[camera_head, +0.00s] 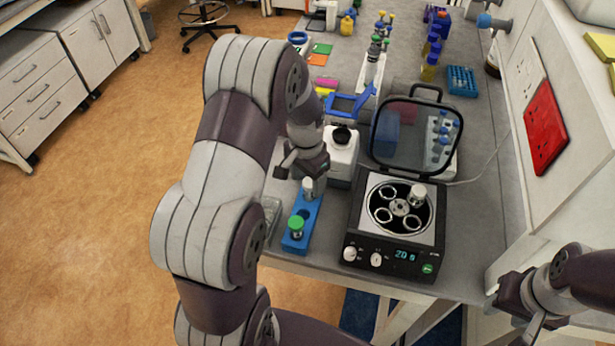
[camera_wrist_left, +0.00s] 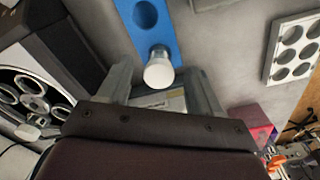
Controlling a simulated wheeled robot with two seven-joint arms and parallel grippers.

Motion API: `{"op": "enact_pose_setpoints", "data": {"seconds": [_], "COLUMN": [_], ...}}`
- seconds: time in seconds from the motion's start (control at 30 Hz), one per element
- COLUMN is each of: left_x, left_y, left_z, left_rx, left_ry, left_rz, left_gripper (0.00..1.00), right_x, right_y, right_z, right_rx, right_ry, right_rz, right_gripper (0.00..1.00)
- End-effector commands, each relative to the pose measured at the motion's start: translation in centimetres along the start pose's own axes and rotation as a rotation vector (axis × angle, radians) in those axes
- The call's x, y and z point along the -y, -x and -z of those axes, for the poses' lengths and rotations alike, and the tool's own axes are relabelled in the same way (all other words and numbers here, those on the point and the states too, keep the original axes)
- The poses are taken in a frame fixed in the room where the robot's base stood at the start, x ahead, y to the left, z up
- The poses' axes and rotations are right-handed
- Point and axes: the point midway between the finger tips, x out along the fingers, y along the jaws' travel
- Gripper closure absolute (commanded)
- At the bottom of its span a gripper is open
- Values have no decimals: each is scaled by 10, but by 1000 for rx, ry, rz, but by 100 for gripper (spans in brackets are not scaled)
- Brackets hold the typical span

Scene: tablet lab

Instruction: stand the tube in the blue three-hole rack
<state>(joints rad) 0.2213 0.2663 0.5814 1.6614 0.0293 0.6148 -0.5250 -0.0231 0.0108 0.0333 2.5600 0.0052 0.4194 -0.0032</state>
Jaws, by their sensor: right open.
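The blue three-hole rack (camera_head: 303,217) lies on the bench left of the centrifuge. A white-capped tube (camera_head: 308,187) stands in its far hole, and a green-capped tube (camera_head: 296,227) stands in its near hole. The middle hole looks empty. My left gripper (camera_head: 304,178) is at the rack's far end. In the left wrist view its fingers (camera_wrist_left: 160,88) are spread apart, with the white cap (camera_wrist_left: 159,73) between or just beyond them, and not gripped. The rack (camera_wrist_left: 150,28) shows beyond the cap. My right gripper (camera_head: 522,302) is open and empty at the lower right.
The open centrifuge (camera_head: 362,235) stands right of the rack, its lid raised; a white-capped tube (camera_head: 417,194) sits in its rotor. A white device with a black top (camera_head: 342,160) is close behind the rack. A grey multi-hole holder (camera_wrist_left: 294,47) lies beside the rack.

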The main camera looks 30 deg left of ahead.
Motion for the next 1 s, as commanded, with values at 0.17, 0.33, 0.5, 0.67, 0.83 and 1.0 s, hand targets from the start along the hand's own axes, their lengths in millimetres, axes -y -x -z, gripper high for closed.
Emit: {"op": "enact_pose_setpoints", "data": {"seconds": [0.17,0.33,0.5,0.67,0.83,1.0], "left_x": [0,1,1,0,0,0], "left_y": [0,16,62,101,127,127], "left_z": [0,1,1,0,0,0], "left_rx": [0,-5,-6,-4,0,1], "left_ry": [0,0,0,0,0,0], "left_rz": [0,2,3,2,0,-1], "left_gripper": [35,35,35,35,35,35], "right_x": [0,0,0,0,0,0], "right_y": [0,-4,-12,-16,3,2], "right_z": [0,0,-1,-2,1,0], "right_rx": [0,0,0,0,-1,0], "right_ry": [0,0,0,0,0,0], "right_rz": [0,0,0,0,0,0], "right_gripper": [57,57,57,57,57,57]}}
